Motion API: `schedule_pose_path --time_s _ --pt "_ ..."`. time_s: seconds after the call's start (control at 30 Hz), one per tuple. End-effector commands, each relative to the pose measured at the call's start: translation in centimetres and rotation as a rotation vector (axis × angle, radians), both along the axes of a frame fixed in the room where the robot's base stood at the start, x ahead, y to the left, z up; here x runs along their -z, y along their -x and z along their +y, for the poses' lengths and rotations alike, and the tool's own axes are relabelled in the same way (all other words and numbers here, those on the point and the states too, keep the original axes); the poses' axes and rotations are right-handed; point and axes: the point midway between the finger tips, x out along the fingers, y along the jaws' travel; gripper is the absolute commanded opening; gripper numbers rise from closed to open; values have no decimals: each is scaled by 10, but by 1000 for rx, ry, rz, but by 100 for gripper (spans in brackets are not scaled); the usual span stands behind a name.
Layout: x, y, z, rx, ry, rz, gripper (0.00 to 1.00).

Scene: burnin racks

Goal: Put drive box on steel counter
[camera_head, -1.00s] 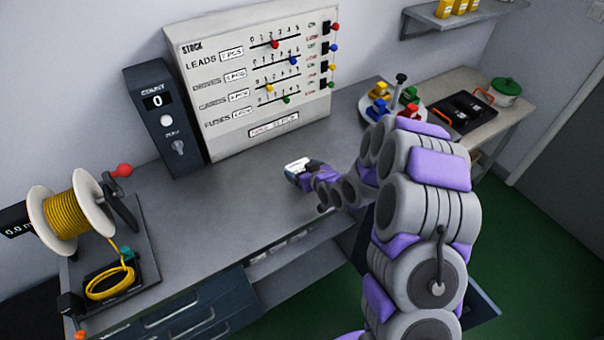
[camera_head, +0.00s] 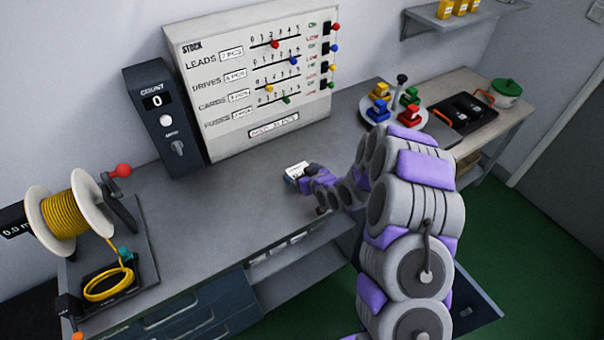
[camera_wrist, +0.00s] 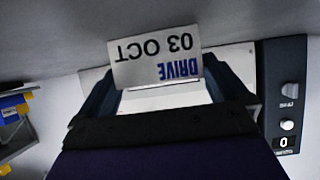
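The drive box (camera_head: 296,170) is small, with a white top and darker sides. It is at the tip of my gripper (camera_head: 304,178), over the middle of the steel counter (camera_head: 215,215). In the wrist view the drive box (camera_wrist: 157,62) shows a white label reading "DRIVE 03 OCT" upside down, between the two dark fingers of my gripper (camera_wrist: 160,85). The fingers are closed on its sides. The underside of the box is hidden, so I cannot tell whether it touches the counter or hangs just above it.
A stock board (camera_head: 250,85) and a dark counter unit (camera_head: 163,120) stand at the back. A cable reel (camera_head: 65,220) is at left. A round tray (camera_head: 372,118) with coloured pieces stands at right. The counter's middle left is clear.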

Motion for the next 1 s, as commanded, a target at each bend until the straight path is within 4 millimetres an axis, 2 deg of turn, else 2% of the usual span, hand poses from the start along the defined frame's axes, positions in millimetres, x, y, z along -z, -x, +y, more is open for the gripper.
schedule_pose_path --time_s 0.23,0.37,0.8,1.0 --pt "-1 0 0 0 0 0 100" --pt "-6 7 -5 1 -1 2 100" --pt "-45 65 -44 2 1 2 100" --pt "-56 83 -55 0 0 1 100"
